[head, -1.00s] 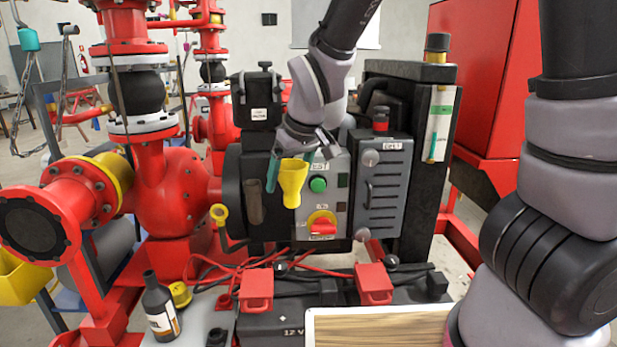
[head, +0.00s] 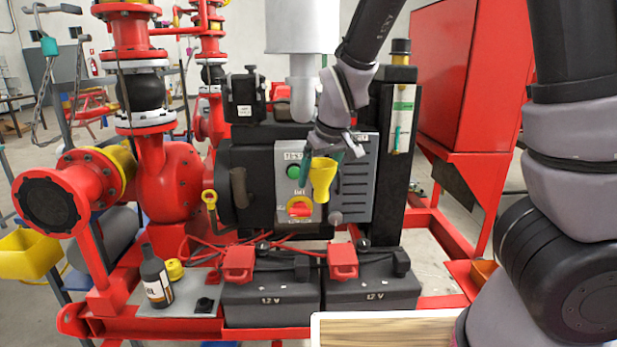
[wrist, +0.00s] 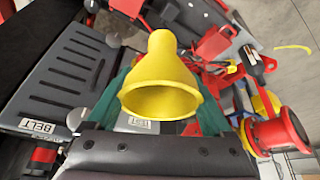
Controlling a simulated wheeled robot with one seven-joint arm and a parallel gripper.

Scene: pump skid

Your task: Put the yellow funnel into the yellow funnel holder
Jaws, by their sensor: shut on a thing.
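The yellow funnel (head: 321,178) is in my gripper (head: 323,160), wide mouth up and narrow end down, in front of the grey control panel's right side. In the wrist view, the funnel (wrist: 160,80) sits between the green fingers, its wide rim toward the camera. The gripper is shut on it. A small yellow ring (head: 209,196) on a thin stem stands left of the panel in the head view, apart from the funnel. I cannot tell for certain whether this ring is the funnel holder.
The panel has a green button (head: 293,171) and a red knob (head: 299,207). Two black batteries (head: 369,292) with red terminal covers stand below. A dark bottle (head: 156,277) and a yellow cap (head: 174,269) are at the lower left. A yellow bin (head: 30,253) is at far left.

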